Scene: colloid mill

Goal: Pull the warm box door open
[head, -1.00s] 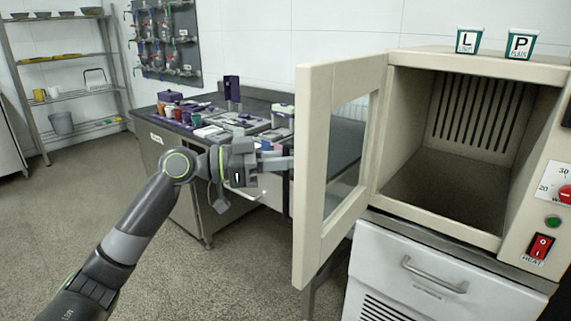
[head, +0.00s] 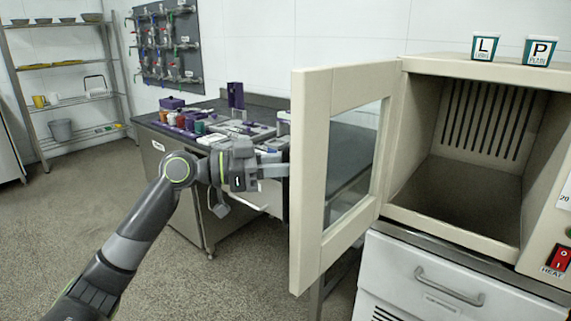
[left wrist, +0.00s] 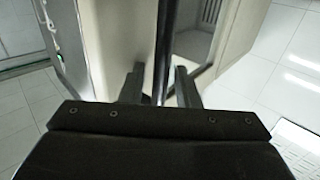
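The warm box (head: 455,240) stands at the right, its cream door (head: 310,180) swung wide open and its dark interior showing. The door has a glass window (head: 352,160). My left gripper (head: 274,164) is at the outer face of the door, its tips partly hidden by the door edge. In the left wrist view its two fingers (left wrist: 160,86) stand apart, with a dark upright bar (left wrist: 166,50) between them, seemingly the door handle. Pale gaps show beside the bar, so a firm grip is not visible. My right gripper is out of view.
Two small labelled cups, L (head: 484,46) and P (head: 539,50), stand on top of the box. A bench (head: 185,190) with several items is behind the door. A shelf rack (head: 70,95) stands at the far left. The floor (head: 60,210) at left is clear.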

